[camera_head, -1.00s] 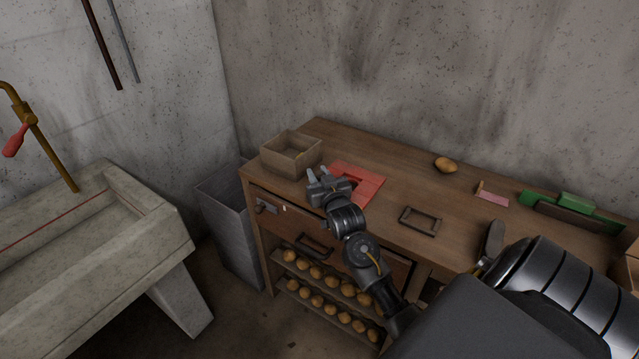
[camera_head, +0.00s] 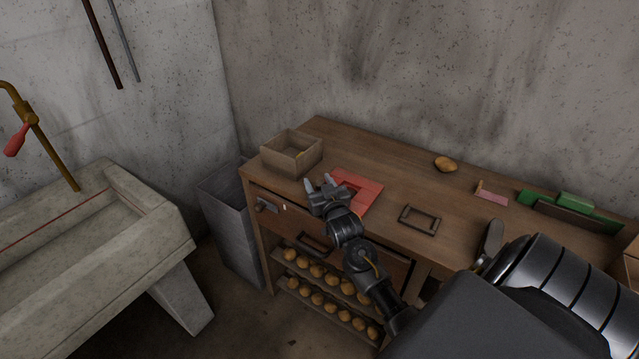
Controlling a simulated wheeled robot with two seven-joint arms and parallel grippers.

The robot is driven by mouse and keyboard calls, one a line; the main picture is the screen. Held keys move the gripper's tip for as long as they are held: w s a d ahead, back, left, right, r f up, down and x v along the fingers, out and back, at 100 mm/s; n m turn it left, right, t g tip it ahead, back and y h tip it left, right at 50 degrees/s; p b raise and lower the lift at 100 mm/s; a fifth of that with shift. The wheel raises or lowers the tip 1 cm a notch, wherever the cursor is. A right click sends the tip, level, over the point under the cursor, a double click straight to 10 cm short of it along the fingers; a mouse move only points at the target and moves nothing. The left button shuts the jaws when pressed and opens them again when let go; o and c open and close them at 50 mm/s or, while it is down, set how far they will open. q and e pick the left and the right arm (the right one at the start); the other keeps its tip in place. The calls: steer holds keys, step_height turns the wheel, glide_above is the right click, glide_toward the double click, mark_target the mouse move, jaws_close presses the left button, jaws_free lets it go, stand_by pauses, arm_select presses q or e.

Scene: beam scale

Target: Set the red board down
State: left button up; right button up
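The red board (camera_head: 368,190) lies on the top of the wooden workbench, right of the open box. It looks flat and has a dark cutout near its middle. My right gripper (camera_head: 318,182) is at the board's left edge, over the bench's front part. Its two fingers point away from me and stand apart with nothing visible between them. The gripper and wrist hide the board's near left part, and I cannot tell whether they touch it. My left gripper is not in view.
An open cardboard box (camera_head: 291,154) stands at the bench's left end. A dark rectangular frame (camera_head: 419,220), a potato-like object (camera_head: 445,164), a pink piece (camera_head: 491,197) and a green holder (camera_head: 572,207) lie to the right. A stone sink (camera_head: 90,260) stands left. Bare bench top (camera_head: 400,180) lies between.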

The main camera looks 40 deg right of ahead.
steer(key=shift+r, duration=0.2)
steer(key=b+v, duration=0.1)
steer(key=v, duration=1.1)
